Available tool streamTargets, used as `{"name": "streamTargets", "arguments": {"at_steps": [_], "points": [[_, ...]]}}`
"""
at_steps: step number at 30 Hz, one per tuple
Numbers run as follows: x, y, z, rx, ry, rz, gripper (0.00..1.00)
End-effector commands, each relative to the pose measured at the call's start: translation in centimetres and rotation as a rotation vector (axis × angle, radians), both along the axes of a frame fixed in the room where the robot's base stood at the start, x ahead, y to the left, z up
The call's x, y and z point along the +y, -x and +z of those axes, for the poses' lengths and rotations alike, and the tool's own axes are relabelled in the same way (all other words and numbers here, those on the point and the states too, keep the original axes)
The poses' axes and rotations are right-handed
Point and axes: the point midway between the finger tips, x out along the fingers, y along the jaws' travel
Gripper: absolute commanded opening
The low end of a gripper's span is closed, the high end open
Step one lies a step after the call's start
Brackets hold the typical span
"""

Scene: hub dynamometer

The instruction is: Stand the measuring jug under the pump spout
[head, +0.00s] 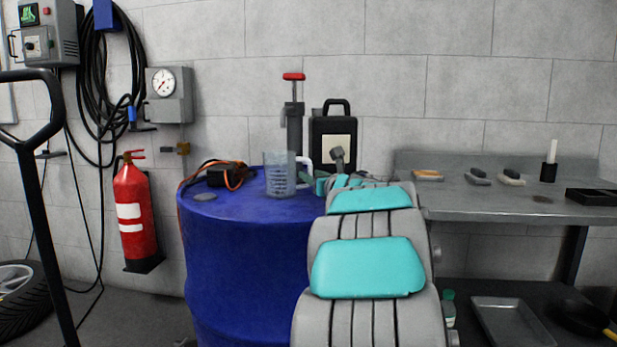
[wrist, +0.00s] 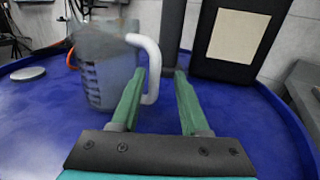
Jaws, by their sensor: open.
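The clear measuring jug (head: 279,176) stands upright on top of the blue drum (head: 240,260), its white handle facing right. In the wrist view the jug (wrist: 100,72) is at the upper left. My gripper (wrist: 161,76) is open, and the handle appears between its green fingers, close to the left one; contact cannot be told. In the head view my gripper (head: 322,184) is just right of the jug, partly hidden by my arm. The pump (head: 294,130), with a red top handle, stands behind the jug. I cannot make out its spout clearly.
A black canister (head: 333,138) with a pale label stands on the drum behind my gripper. An orange-and-black cable (head: 232,175) and a grey disc (head: 205,197) lie left of the jug. A metal bench (head: 480,207) is at right; a fire extinguisher (head: 134,210) is at left.

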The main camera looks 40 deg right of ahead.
Motion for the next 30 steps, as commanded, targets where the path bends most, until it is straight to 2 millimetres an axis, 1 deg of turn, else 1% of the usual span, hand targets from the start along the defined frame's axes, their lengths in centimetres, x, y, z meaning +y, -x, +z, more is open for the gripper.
{"name": "streamTargets", "arguments": {"at_steps": [1,9,15,21,30], "points": [[0.1,1.1,-0.2,0.002,-0.001,-0.006,0.45],[1.4,5.5,-0.2,0.003,0.000,-0.006,0.45],[2.0,7.7,-0.2,0.002,-0.002,-0.003,0.45],[2.3,8.4,-0.1,0.002,-0.002,-0.003,0.45],[2.3,8.4,-0.1,0.002,-0.002,-0.002,0.45]]}}
